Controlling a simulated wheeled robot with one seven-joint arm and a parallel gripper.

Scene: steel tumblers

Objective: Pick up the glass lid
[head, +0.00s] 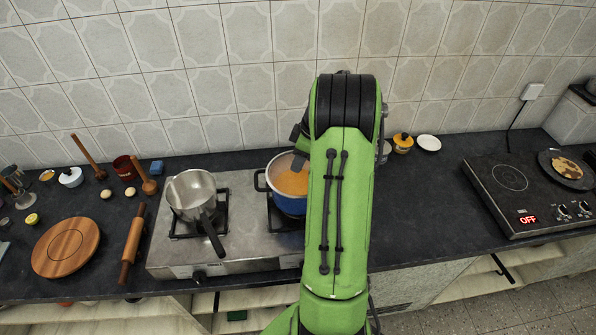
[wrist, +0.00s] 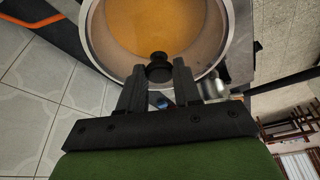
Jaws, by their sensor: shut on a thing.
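My gripper (wrist: 159,75) is shut on a small black knob (wrist: 158,67), which I take to be the knob of the glass lid. The clear glass is hard to make out, so I cannot tell where the lid's edge lies or whether it touches the pot. Behind the knob, the wrist view shows the round pot with orange contents (wrist: 160,25). In the head view the blue pot (head: 288,204) stands on the right burner of the stove, partly hidden by my arm. The fingertips are not clear in the head view.
A steel saucepan (head: 192,188) stands on the left burner of the stove (head: 240,240). A round wooden board (head: 66,247) and a rolling pin (head: 132,245) lie further left.

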